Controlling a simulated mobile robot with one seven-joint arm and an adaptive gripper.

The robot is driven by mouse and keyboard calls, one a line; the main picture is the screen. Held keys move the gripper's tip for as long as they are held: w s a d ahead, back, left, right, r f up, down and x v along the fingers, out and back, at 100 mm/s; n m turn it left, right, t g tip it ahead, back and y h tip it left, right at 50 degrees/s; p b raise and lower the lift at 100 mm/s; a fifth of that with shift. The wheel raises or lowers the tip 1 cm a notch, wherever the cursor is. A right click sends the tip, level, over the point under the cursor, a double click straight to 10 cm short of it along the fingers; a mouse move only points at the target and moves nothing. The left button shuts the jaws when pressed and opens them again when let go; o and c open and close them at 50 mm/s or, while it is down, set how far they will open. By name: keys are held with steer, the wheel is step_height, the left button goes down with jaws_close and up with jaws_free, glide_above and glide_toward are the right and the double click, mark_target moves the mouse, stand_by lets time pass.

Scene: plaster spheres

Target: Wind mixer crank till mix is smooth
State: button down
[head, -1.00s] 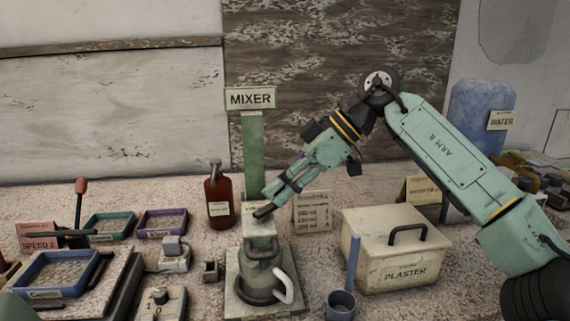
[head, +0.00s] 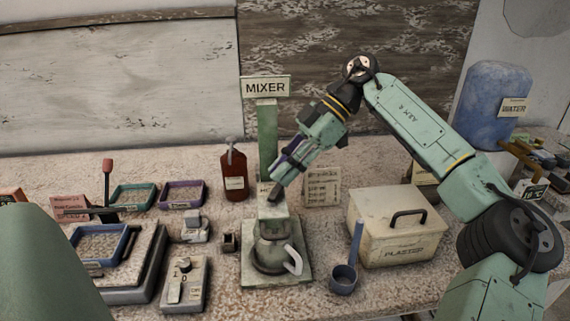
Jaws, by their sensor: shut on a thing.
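The mixer stands at centre, with a green post (head: 267,140) under a MIXER sign (head: 265,87). Its pale head (head: 272,212) is above a grey-green pot (head: 270,250) with a pale curved handle, on a square base plate (head: 262,280). My gripper (head: 275,191) reaches down from the upper right to the top of the mixer head. Its fingers are shut on the mixer crank, which they mostly hide. The mix inside the pot cannot be made out.
A blue scoop (head: 345,275) and a plaster bin (head: 395,230) stand right of the mixer. A red bottle (head: 234,172) stands behind left. A switch box (head: 185,283) and trays (head: 182,193) lie left. A water jug (head: 490,105) is at back right.

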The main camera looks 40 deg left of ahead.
steer(key=shift+s+f, duration=0.1)
steer(key=c, duration=1.5)
jaws_free()
steer(key=shift+a, duration=0.1)
